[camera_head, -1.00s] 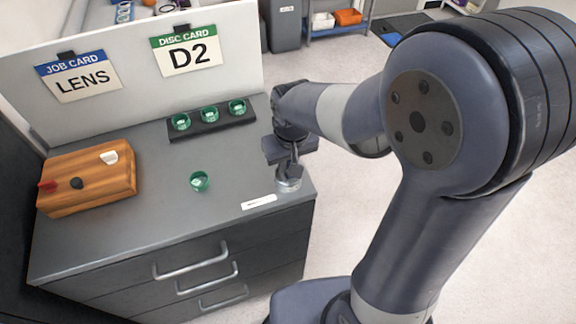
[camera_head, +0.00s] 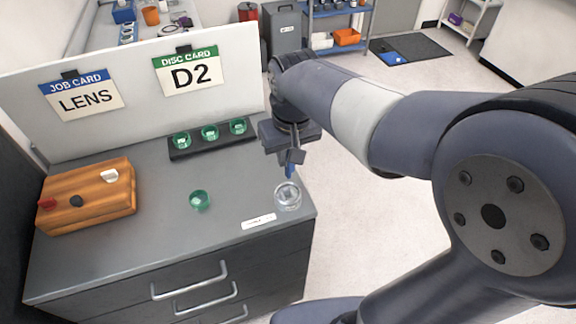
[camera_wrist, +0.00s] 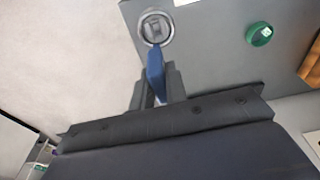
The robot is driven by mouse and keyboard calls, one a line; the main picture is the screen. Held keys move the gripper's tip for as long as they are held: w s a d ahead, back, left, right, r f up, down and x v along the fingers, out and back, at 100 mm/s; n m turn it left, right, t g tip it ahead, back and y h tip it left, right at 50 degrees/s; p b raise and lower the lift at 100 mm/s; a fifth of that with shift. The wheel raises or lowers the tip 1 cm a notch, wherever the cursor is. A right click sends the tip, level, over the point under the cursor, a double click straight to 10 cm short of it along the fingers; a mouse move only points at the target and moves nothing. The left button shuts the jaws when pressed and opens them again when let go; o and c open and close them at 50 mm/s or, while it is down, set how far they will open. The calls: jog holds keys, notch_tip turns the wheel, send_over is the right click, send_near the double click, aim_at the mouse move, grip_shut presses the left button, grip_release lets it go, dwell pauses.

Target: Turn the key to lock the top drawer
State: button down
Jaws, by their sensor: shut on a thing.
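My gripper (camera_head: 291,158) is above the right end of the cabinet top, shut on a blue key (camera_head: 290,171). In the wrist view the blue key (camera_wrist: 155,70) sticks out between the fingers (camera_wrist: 156,92). The key's tip appears to end just above or beside the lock's rim; the exact gap is hard to tell. The top drawer (camera_head: 130,298) looks closed, with a silver bar handle (camera_head: 190,283).
A green cup (camera_head: 200,200) stands left of the lock. A black rack (camera_head: 213,146) with green cups is behind. A wooden block (camera_head: 88,200) is at left. A white panel (camera_head: 130,128) with two cards rises at the back. A white label (camera_head: 259,221) lies near the front edge.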

aim_at(289, 177)
jog(key=shift+r+p, duration=0.5)
jog(key=shift+p, duration=0.65)
jog(key=shift+f+p, duration=0.3)
jog(key=shift+p, duration=0.5)
jog(key=shift+f, duration=0.35)
jog(key=shift+f+b, duration=2.5)
jog(key=shift+f, duration=0.7)
jog(key=shift+f+b, duration=1)
jog(key=shift+f, duration=0.25)
jog(key=shift+n, duration=1.5)
